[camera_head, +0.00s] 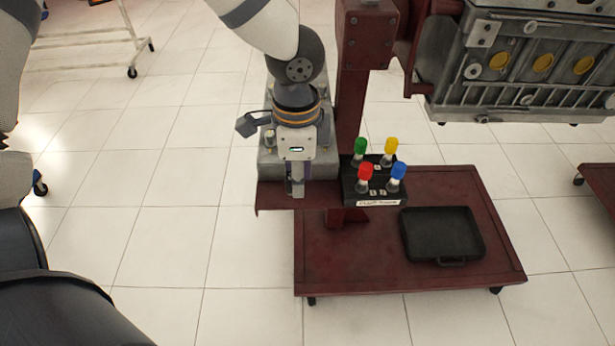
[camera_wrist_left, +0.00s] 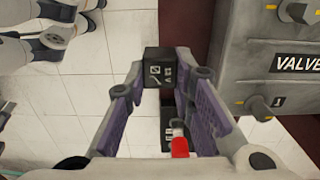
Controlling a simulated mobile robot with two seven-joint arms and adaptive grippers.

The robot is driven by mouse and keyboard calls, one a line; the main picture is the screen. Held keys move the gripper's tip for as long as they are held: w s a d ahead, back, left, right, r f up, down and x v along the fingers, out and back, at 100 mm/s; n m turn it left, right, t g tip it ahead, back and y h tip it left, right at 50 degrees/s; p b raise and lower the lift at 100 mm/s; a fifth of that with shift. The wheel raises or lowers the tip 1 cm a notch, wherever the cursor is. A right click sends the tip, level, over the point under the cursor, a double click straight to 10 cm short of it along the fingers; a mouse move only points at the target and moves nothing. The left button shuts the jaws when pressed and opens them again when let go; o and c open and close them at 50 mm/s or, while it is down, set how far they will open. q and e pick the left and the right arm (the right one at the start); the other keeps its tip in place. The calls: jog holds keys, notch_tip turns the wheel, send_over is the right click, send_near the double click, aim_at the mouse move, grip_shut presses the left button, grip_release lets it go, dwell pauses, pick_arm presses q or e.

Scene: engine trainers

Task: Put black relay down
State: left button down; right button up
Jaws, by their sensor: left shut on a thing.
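The black relay (camera_wrist_left: 158,68) is a small dark box with white markings. It sits between the purple-padded fingers of my left gripper (camera_wrist_left: 160,82) in the left wrist view, and the gripper is shut on it. In the head view, my left gripper (camera_head: 297,186) points down over the front of the dark red stand's upper shelf (camera_head: 272,198), left of the black holder. I cannot make out the relay clearly in the head view. Whether it touches the shelf cannot be told. My right gripper is not in view.
A black holder (camera_head: 375,200) with red, green, yellow and blue capped items stands close to the gripper's right. A black tray (camera_head: 441,235) lies on the lower red base (camera_head: 340,270). A grey engine block (camera_head: 530,60) hangs at upper right.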

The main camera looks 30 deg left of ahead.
pick_arm(q)
jog(key=shift+w+a+f, duration=0.15)
jog(key=shift+w+f, duration=0.5)
jog(key=shift+f, duration=0.2)
jog(key=f, duration=0.3)
jog(key=shift+w+f+b, duration=0.25)
jog(key=shift+f+b, duration=0.05)
jog(key=shift+b, duration=0.1)
jog(key=shift+r, duration=0.15)
jog(key=c, duration=1.4)
grip_release()
jog(key=shift+o, duration=0.2)
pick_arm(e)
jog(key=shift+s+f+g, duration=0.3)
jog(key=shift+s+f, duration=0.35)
